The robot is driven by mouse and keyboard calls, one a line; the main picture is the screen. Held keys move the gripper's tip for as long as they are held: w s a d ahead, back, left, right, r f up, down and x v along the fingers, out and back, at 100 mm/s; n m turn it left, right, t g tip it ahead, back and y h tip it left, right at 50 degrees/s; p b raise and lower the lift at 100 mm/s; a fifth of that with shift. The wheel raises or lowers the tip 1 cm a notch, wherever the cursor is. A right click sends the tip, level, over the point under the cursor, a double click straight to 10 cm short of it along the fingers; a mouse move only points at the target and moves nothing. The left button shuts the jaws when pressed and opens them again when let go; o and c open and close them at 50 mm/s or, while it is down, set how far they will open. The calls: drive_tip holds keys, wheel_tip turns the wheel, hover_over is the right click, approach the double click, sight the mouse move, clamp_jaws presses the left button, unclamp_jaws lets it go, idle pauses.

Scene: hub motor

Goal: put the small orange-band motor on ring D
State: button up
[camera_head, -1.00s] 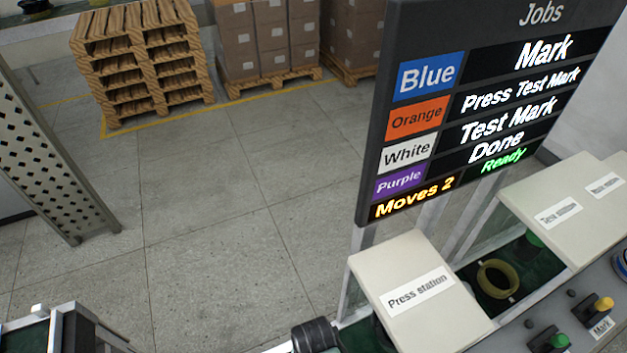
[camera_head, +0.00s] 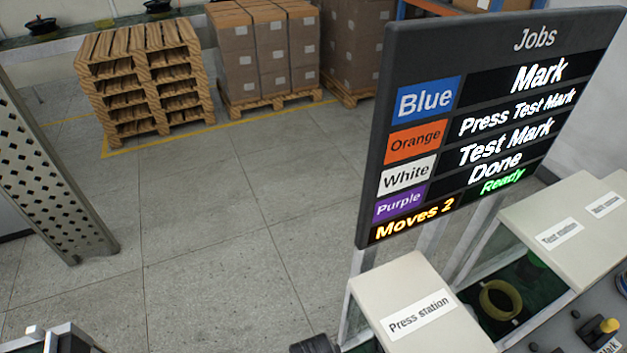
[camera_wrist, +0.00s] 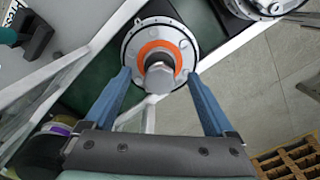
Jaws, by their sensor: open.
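A round silver-grey motor with an orange band (camera_wrist: 147,47) shows at the top middle of the wrist view, on a dark green surface. A grey shaft or hub stands out from its centre. My gripper (camera_wrist: 159,76) is open, its blue fingers on either side of the motor's near edge; I cannot tell whether they touch it. In the head view a yellow-green ring (camera_head: 485,304) lies on the dark green bed between the press and test stations. No letter shows on it, so I cannot tell which ring it is.
A second grey motor (camera_wrist: 240,6) is at the top right of the wrist view. A dark cylinder with a purple band (camera_wrist: 55,128) is at lower left. The press station (camera_head: 415,307) and jobs board (camera_head: 470,110) stand at right. Open floor (camera_head: 220,240) lies left.

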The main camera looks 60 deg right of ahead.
wheel_tip(320, 180, up, 9)
drive_tip(key=shift+f, duration=0.1)
drive_tip(key=w+r+n+t+h, duration=0.35)
drive_tip(key=w+r+t, duration=0.35)
drive_tip(key=w+r, duration=0.9)
drive_tip(key=w+a+r+n+t, duration=0.35)
drive_tip(key=w+r+t, duration=0.4)
drive_tip(key=r, duration=0.65)
drive_tip(key=a+r+n+t, duration=0.2)
drive_tip(key=a+r+t, duration=0.15)
drive_tip(key=r, duration=0.85)
drive_tip(key=a+r+n+t, duration=0.3)
drive_tip(key=a+r, duration=0.2)
drive_tip(key=r, duration=0.6)
drive_tip(key=s+a+r+n+t+y, duration=0.1)
drive_tip(key=s+a+r+t, duration=0.1)
drive_tip(key=r, duration=0.5)
drive_tip(key=s+a+r+n+t+y, duration=0.2)
drive_tip(key=s+a+r+t, duration=0.1)
drive_tip(key=s+r, duration=0.4)
drive_tip(key=shift+a+r+t, duration=0.15)
drive_tip(key=shift+a+t, duration=0.2)
drive_tip(key=shift+t, duration=0.35)
drive_tip(key=shift+w+b, duration=0.1)
drive_tip(key=shift+b, duration=0.25)
